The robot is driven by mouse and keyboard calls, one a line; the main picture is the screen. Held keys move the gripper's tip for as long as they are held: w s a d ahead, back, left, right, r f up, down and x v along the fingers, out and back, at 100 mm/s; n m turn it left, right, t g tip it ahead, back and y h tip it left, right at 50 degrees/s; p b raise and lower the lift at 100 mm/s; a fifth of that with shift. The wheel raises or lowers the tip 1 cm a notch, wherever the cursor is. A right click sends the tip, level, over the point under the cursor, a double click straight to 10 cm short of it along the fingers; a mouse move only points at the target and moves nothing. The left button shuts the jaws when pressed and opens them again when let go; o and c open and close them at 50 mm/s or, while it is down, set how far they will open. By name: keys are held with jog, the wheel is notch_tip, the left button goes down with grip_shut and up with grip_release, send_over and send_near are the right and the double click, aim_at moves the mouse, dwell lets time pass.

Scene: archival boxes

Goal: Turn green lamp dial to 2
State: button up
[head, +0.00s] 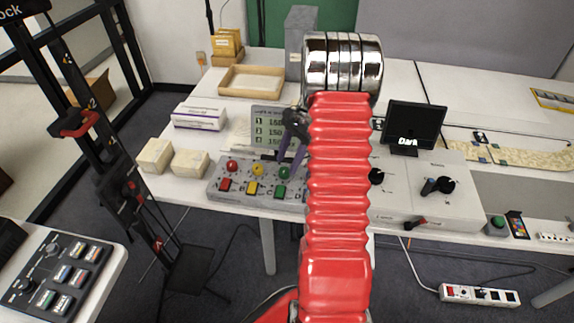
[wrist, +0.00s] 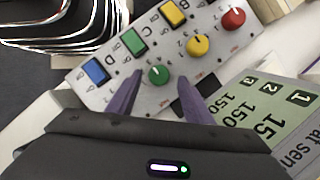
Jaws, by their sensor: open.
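The green lamp dial (head: 284,172) is a round knob on the grey control box (head: 214,189), right of the red dial (head: 232,166) and the yellow dial (head: 258,169). In the wrist view the green dial (wrist: 158,74) lies between the tips of my gripper (wrist: 158,92), with a white pointer mark on it. My gripper (head: 290,160) is open, its purple fingers on either side of the dial. I cannot tell whether they touch it. A green button (wrist: 133,41) and a blue button (wrist: 95,71) show beyond. My red arm hides the box's right end in the head view.
A display (head: 268,128) stands behind the box, close to my gripper. A white device with black knobs (head: 440,205) stands to the right. Small cream boxes (head: 190,163) and a white carton (head: 200,116) lie to the left.

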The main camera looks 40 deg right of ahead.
aim_at(284, 172)
jog(key=shift+x, duration=1.35)
